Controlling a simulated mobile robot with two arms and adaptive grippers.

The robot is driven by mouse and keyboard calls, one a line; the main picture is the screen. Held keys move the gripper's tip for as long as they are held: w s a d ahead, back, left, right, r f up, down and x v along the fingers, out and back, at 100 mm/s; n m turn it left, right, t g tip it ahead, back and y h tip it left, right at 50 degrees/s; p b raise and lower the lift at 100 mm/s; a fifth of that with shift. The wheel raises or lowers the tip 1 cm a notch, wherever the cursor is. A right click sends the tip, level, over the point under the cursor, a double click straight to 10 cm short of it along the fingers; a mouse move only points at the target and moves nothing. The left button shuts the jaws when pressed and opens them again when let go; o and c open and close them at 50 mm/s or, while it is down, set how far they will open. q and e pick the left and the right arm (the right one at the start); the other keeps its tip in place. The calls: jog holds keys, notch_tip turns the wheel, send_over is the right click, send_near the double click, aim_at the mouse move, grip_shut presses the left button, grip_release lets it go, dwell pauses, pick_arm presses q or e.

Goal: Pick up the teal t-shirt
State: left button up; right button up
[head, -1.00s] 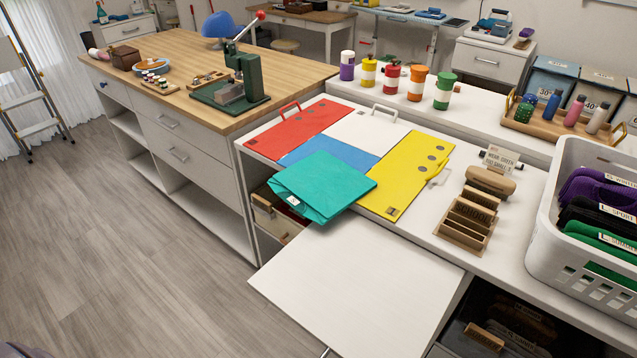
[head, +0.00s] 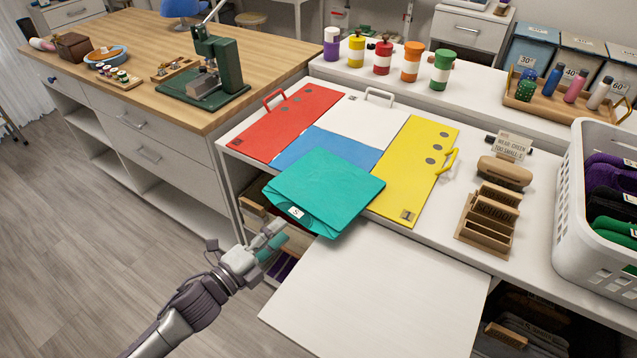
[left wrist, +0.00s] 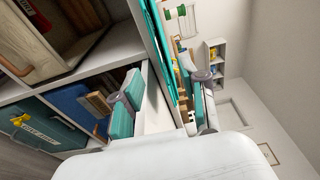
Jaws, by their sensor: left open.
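The teal t-shirt (head: 325,185) lies folded, with a small white label at its near left corner. It rests on the folding board's blue panel (head: 312,148) and its near edge overhangs the front. My left gripper (head: 270,240) is open just left of and below that near left corner, apart from the shirt in the head view. In the left wrist view, the two teal-padded fingers (left wrist: 165,103) are spread, and a thin teal edge of the shirt (left wrist: 158,40) shows ahead between them. My right gripper is not in view.
The folding board has red (head: 293,122), white and yellow (head: 415,165) panels around the blue. A white lower panel (head: 375,300) juts out in front. Open shelves lie below the counter.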

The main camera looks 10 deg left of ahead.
aim_at(313, 199)
pick_arm(q)
jog(key=x, duration=0.6)
jog(key=shift+w+p, duration=0.1)
jog(key=shift+p, duration=0.2)
jog(key=shift+w+d+r, duration=0.1)
jog(key=shift+w+d, duration=0.15)
jog(key=shift+w, duration=0.15)
jog(key=p+x, duration=0.1)
jog(key=x, duration=0.3)
jog(key=shift+w+d+r, duration=0.15)
jog(key=shift+w+d, duration=0.05)
jog(key=shift+w, duration=0.15)
jog(key=c, duration=0.7)
grip_shut()
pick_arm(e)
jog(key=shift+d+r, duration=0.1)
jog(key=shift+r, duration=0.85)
